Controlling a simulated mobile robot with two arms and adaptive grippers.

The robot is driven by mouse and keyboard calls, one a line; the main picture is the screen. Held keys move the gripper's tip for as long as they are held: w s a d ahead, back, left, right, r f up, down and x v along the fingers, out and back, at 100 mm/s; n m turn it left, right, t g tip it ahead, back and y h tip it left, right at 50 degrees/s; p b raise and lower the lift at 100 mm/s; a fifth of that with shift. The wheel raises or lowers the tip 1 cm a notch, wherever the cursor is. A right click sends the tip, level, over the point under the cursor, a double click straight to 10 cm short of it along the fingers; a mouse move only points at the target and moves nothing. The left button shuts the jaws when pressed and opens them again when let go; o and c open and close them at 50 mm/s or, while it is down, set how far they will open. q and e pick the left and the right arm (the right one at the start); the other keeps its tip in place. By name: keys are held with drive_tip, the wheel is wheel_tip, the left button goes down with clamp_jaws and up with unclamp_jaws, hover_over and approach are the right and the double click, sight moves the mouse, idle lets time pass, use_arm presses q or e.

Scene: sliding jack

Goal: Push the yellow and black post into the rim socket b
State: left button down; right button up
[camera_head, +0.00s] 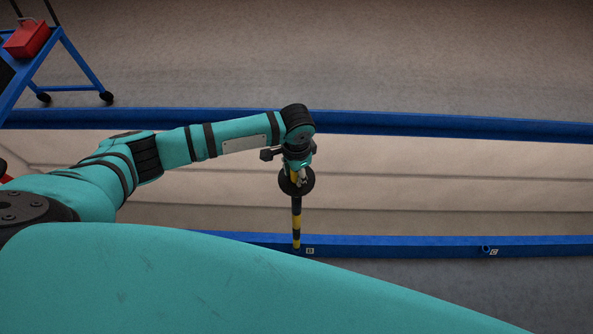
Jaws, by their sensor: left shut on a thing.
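The yellow and black post (297,222) is roughly upright in the middle of the view. Its lower end meets the near blue rim (400,246) just left of the label B (310,251). I cannot tell whether its tip is inside the socket there, as the post covers that spot. My left gripper (296,181) is shut on the upper part of the post, and its wrist and a round black disc hide some of the post. My right gripper does not show.
A socket with a label C (493,252) is farther right on the near rim. A far blue rim (440,126) runs across behind the pale sunken area (420,175). A blue cart (73,60) with a red toolbox (27,38) stands at upper left.

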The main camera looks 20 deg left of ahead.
use_arm(q)
drive_tip(key=shift+f+b, duration=0.45)
drive_tip(key=shift+f, duration=0.5)
drive_tip(key=c, duration=0.9)
unclamp_jaws()
wheel_tip(320, 180, up, 12)
drive_tip(key=shift+d, duration=0.1)
